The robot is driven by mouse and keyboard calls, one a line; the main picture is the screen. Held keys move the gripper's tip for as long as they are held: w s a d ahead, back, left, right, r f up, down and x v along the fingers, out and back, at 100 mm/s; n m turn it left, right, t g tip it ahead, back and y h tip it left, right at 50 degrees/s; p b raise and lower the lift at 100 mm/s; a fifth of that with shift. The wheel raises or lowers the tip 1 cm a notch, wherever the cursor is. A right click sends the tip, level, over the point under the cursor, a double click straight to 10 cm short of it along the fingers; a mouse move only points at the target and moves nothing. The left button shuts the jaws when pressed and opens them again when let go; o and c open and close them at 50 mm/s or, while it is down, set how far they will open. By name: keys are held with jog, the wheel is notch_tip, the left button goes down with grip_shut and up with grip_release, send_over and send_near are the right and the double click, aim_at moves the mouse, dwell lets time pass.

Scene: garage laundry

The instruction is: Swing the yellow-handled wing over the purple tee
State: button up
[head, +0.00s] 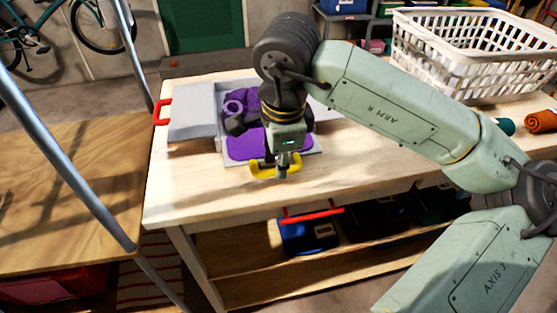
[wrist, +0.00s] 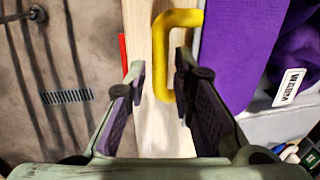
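The purple tee (head: 240,144) lies on the grey folding board (head: 314,158) on the table. My arm hides part of both. The yellow handle (head: 262,172) sticks out from the board's front edge; the wing it belongs to is largely under the tee. In the wrist view, the tee (wrist: 235,50) lies right of the yellow handle (wrist: 161,55). My gripper (wrist: 160,70) points down at the handle, open. The handle's long bar shows between the two fingertips, with the right fingertip inside its loop. I see no clear contact.
A grey wing (head: 193,125) with a red handle (head: 161,112) is at the board's left. A white basket (head: 470,75) and a rolled orange cloth (head: 541,121) are on the right. The table's front strip (head: 200,192) is clear. A blue box (head: 308,237) sits below.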

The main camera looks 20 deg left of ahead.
jog(key=shift+w+a+f, duration=0.1)
jog(key=shift+w+f, duration=0.05)
jog(key=shift+f, duration=0.7)
jog(key=shift+c, duration=0.3)
grip_shut()
